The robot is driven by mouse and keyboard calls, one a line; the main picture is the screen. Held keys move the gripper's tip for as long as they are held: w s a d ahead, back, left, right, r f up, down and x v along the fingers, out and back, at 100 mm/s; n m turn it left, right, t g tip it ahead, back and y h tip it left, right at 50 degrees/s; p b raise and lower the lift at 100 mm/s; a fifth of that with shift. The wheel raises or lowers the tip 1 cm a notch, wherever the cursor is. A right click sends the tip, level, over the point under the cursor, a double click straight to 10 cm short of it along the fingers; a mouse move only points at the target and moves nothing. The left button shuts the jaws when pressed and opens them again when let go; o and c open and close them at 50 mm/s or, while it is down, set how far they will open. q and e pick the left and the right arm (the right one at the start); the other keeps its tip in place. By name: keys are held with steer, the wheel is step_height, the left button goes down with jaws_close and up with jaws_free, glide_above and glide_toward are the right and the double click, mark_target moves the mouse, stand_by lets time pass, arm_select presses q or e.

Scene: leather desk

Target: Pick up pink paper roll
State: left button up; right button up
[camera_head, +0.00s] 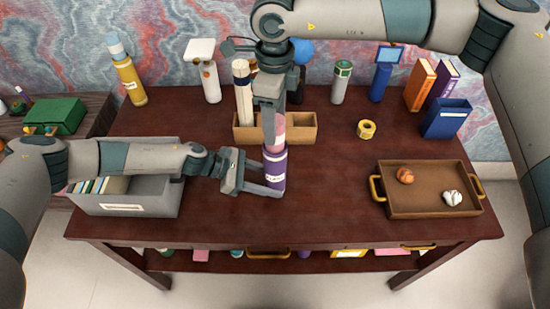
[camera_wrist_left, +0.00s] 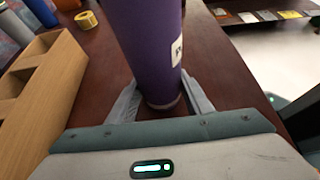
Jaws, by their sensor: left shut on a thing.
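A pink cylinder (camera_head: 278,132), likely the pink paper roll, shows just above a purple tube (camera_head: 274,168). I cannot tell whether it stands in the tube or behind it. My left gripper (camera_head: 265,182) is shut on the purple tube near its lower end. The left wrist view shows the purple tube (camera_wrist_left: 150,45) with a white label between the two fingers (camera_wrist_left: 160,100). My right gripper (camera_head: 270,125) points down from above, beside and partly in front of the pink cylinder. Its fingers are too unclear to tell whether they grip it.
A wooden divided box (camera_head: 300,130) stands behind the tube, with a pale roll (camera_head: 243,90) at its left. A grey bin (camera_head: 160,200) lies left, under my left arm. A brown tray (camera_head: 425,205) and yellow tape (camera_head: 366,129) are right. The table between is clear.

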step_height(320, 180, down, 3)
steer(key=shift+r, duration=0.1)
stand_by(0.5)
jaws_close()
